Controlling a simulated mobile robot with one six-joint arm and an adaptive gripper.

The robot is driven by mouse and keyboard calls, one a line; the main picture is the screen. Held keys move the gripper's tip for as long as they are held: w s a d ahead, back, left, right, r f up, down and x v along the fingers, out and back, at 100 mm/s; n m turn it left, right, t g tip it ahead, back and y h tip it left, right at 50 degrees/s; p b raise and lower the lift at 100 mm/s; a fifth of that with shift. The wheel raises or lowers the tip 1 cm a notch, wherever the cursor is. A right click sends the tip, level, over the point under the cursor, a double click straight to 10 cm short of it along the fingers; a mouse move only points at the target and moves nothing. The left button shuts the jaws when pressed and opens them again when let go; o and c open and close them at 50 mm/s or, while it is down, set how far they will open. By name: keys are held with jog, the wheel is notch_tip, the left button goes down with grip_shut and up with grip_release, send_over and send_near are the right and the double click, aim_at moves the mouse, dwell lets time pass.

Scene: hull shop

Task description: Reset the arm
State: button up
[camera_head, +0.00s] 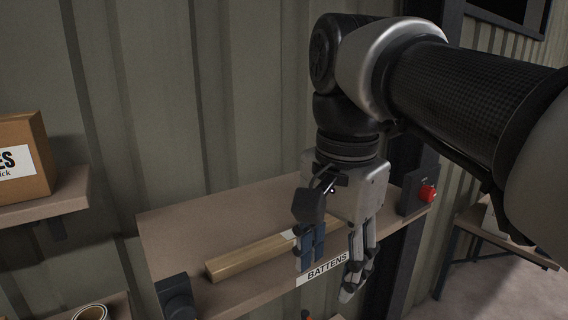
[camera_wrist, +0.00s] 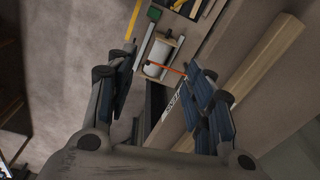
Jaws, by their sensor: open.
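My gripper (camera_head: 332,262) hangs from my arm, fingers pointing down, at the front edge of the shelf (camera_head: 180,226) labelled BATTENS. Its fingers are apart and nothing shows between them. In the wrist view my gripper (camera_wrist: 165,100) also shows spread fingers. A wooden batten (camera_head: 245,256) lies on the shelf, just left of and partly behind the fingers. It also shows in the wrist view, where the batten (camera_wrist: 255,68) runs diagonally to the right of the right finger.
A cardboard box (camera_head: 22,160) stands on another shelf at the left. A red button (camera_head: 427,193) is on the dark post at the right. A table (camera_head: 500,238) stands further right. A white roll (camera_wrist: 160,54) and other items lie lower, beyond the fingers. Floor is open at the wrist view's left.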

jog(key=s+d+f+n+t+b, duration=0.1)
jog(key=f+b, duration=0.5)
jog(key=f, duration=0.6)
jog(key=s+d+f+n+t+b, duration=0.1)
jog(key=s+d+f+n+b, duration=0.3)
jog(key=f, duration=0.9)
jog(key=s+d+f+n+t+b, duration=0.2)
jog(key=s+f+n+b, duration=0.2)
jog(key=f, duration=0.9)
jog(key=s+b, duration=0.3)
jog(key=b, duration=0.1)
jog(key=shift+d+b, duration=0.4)
jog(key=shift+c, duration=0.3)
